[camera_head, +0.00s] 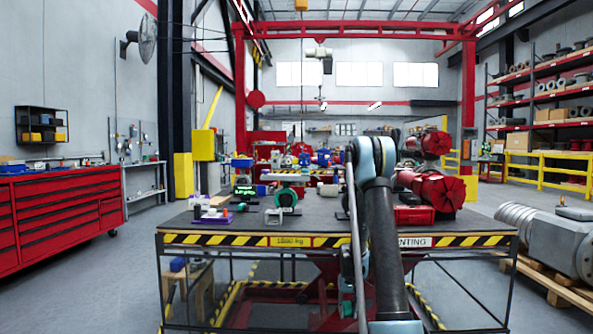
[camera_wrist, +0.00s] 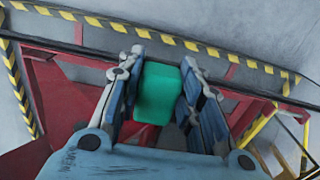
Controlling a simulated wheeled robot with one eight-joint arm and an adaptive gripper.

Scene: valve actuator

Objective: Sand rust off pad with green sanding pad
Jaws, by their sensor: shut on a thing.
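My gripper (camera_wrist: 160,70) is shut on the green sanding pad (camera_wrist: 157,97), a smooth green block between the two blue-and-grey fingers in the wrist view. Beyond the pad are red frame bars, yellow-black striped edging and grey floor. In the head view my arm reaches over the front of the workbench (camera_head: 225,221) and hangs down in front of its edge; a small green patch (camera_head: 347,308) low beside the arm looks like the pad. I cannot make out a rusty pad in either view; my arm hides part of the bench front.
On the bench stand a green-ringed fitting (camera_head: 286,197), a red box (camera_head: 414,214) and a large red actuator (camera_head: 432,190). A red tool cabinet (camera_head: 65,208) is at left, and a grey cylinder (camera_head: 545,240) on a pallet at right.

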